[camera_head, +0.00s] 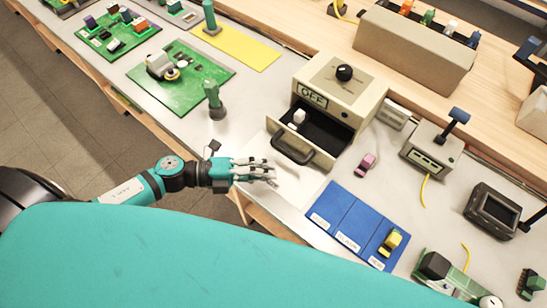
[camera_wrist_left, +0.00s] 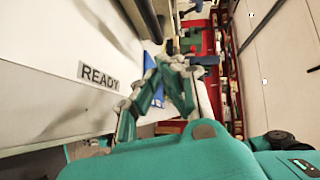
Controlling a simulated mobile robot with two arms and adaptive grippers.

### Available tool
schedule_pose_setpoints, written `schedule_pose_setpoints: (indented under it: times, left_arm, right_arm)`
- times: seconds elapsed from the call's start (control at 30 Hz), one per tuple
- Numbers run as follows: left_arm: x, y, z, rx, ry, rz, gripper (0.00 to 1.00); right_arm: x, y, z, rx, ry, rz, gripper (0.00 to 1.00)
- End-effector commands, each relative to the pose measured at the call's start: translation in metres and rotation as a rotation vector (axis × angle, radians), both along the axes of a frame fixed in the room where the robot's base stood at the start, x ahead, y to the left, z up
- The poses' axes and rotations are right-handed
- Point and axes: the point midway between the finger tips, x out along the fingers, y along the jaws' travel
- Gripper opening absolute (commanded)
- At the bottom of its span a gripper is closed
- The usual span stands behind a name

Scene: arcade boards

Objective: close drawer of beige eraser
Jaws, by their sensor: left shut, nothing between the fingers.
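A beige box (camera_head: 362,97) with a black knob and an "OFF" label stands in the middle of the bench. Its dark drawer (camera_head: 322,132) is pulled open toward me and has a black handle (camera_head: 293,149) on its front. A small whitish block, likely the eraser (camera_head: 299,117), lies inside at the left. My left gripper (camera_head: 274,171) is in front of the drawer, a little below and left of the handle, apparently apart from it. In the left wrist view its fingers (camera_wrist_left: 174,66) are together and empty. My right gripper is not in view.
A blue mat (camera_head: 345,222) with a yellow piece lies to the right of my gripper. A "READY" label (camera_wrist_left: 99,76) shows in the wrist view.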

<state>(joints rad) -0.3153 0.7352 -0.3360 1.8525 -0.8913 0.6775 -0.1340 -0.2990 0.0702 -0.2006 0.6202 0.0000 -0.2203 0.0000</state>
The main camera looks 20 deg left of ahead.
Motion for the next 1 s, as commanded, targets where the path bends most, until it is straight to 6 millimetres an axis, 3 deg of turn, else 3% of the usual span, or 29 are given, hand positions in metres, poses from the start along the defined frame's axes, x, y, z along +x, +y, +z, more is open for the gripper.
schedule_pose_setpoints:
  times: [0.03,0.23,0.77,1.0]
  left_arm:
    - [0.011,0.0,0.0,0.002,-0.004,0.005,0.0]
    - [0.03,-0.007,-0.006,0.002,-0.002,0.004,0.0]
    - [0.039,-0.01,-0.008,0.001,-0.001,0.004,0.0]
    - [0.085,-0.027,-0.009,0.001,-0.007,0.003,0.0]
  right_arm:
    - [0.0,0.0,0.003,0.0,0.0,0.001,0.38]
    - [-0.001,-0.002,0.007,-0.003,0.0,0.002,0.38]
    - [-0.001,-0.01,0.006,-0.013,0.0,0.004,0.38]
    - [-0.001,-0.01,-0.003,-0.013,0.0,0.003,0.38]
